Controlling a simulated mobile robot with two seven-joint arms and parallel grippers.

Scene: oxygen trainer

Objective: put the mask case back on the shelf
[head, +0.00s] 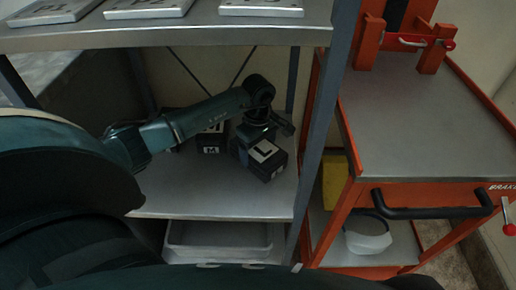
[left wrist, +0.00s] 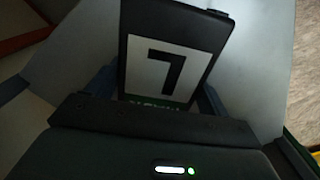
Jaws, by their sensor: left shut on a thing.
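A black mask case with a white L label (head: 267,158) is at the middle shelf (head: 225,202), close to its right post. My left gripper (head: 257,137) reaches in from the left and is shut on this case. In the left wrist view the case (left wrist: 132,50) stands between the two fingers (left wrist: 155,98), its label facing the camera. The case looks tilted in the head view, and I cannot tell whether its bottom touches the shelf. A second black case with an M label (head: 211,142) sits just left of it, partly behind my arm. My right gripper does not show.
The upper shelf (head: 200,38) with numbered plates (head: 262,7) is above my arm. A blue-grey post (head: 322,120) stands right of the case. A white tray (head: 215,240) is below. An orange cart (head: 425,110) stands at the right. The middle shelf's front is clear.

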